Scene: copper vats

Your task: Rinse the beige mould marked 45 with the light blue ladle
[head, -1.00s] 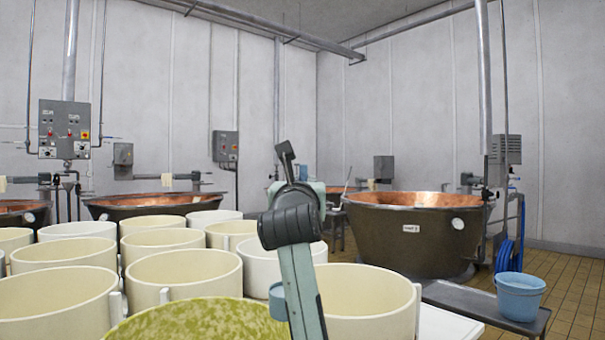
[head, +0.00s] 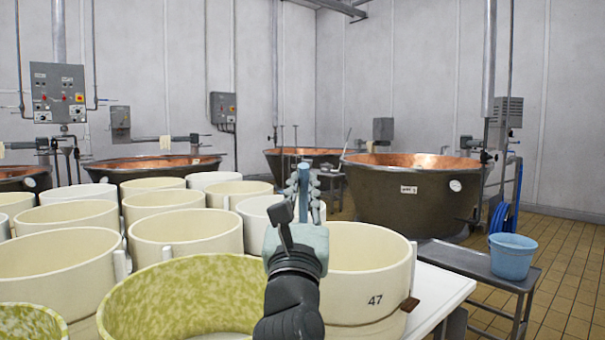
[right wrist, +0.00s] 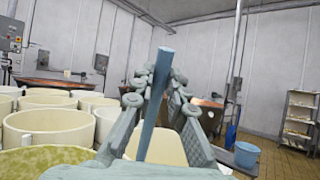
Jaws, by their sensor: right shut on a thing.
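The rod stands nearly upright between the fingers in the right wrist view (right wrist: 155,110). No ladle bowl shows. Several beige moulds, such as one (head: 60,255) at the left, stand close together. The number 45 is not readable on any of them. My left gripper is not in view.
A yellow-green mottled mould (head: 180,285) stands in front. A light blue bucket (head: 512,258) stands on a dark bench (head: 455,262) at the right. Copper vats, one (head: 405,205) at the right, stand behind. The white table (head: 447,292) has a bare strip at its right.

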